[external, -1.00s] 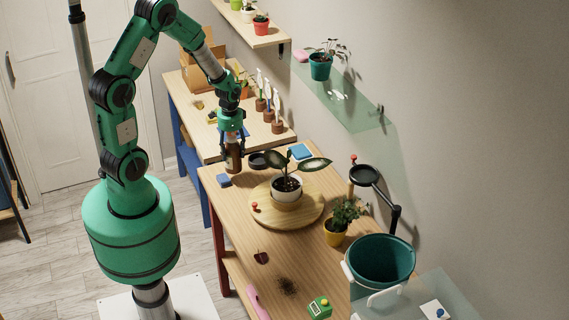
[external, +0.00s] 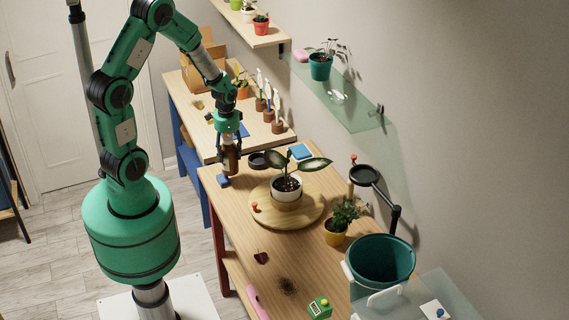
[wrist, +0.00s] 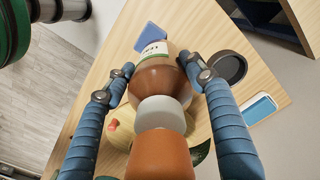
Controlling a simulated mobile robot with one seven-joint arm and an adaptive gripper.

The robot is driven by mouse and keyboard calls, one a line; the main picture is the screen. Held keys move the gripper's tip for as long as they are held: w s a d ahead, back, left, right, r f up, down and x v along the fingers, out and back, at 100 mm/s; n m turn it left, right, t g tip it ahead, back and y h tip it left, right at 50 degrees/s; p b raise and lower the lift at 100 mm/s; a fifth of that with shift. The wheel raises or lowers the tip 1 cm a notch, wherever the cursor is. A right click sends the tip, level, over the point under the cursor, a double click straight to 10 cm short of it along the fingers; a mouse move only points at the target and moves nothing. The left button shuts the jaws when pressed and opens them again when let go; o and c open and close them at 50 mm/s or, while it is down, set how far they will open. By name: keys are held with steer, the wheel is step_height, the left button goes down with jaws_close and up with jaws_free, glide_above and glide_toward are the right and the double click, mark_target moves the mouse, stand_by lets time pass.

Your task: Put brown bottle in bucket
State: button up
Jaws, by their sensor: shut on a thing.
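The brown bottle (external: 231,161) is upright in my gripper (external: 229,142) at the far end of the near wooden table, close to the tabletop. Whether its base touches the table I cannot tell. In the wrist view the brown bottle (wrist: 162,82) with a pale label sits between the two blue fingers of my gripper (wrist: 160,75), which are shut on it. The teal bucket (external: 381,262) with a white handle stands at the near right end of the table, well away from my gripper.
A round wooden board (external: 263,214) with a potted plant (external: 287,186) lies mid-table. A blue block (external: 223,181) is near the bottle. A glass shelf (external: 345,101) hangs above.

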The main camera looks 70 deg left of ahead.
steer(key=w+d+r+m+p, duration=0.3)
steer(key=w+d+r+p, duration=0.2)
steer(key=w+d+r, duration=0.4)
steer(key=w+d+r+m+p, duration=0.2)
steer(key=d+r+m+p, duration=0.1)
steer(key=d+r, duration=0.65)
steer(key=w+d+r+m+p, duration=0.3)
steer(key=d+r, duration=0.4)
steer(key=d, duration=0.6)
steer(key=w+d+r+m+p, duration=0.2)
steer(key=d+r+m+p, duration=0.15)
steer(key=d+r, duration=0.65)
steer(key=w+d+f+m+b, duration=0.1)
steer(key=w+d+f+b, duration=0.2)
steer(key=d, duration=0.5)
steer(key=w+d+f+b, duration=0.1)
steer(key=w+d+f, duration=0.1)
steer(key=d+f, duration=0.5)
steer(key=w+d+f+m+b, duration=0.1)
steer(key=w+d+f+b, duration=0.15)
steer(key=d, duration=0.65)
steer(key=d+f+m+b, duration=0.3)
steer(key=d+f+b, duration=0.1)
steer(key=d+f, duration=1.2)
steer(key=shift+f+m+b, duration=0.35)
steer(key=shift+f, duration=0.4)
steer(key=shift+s, duration=0.1)
step_height(320, 180, down, 6)
steer(key=shift+f, duration=0.15)
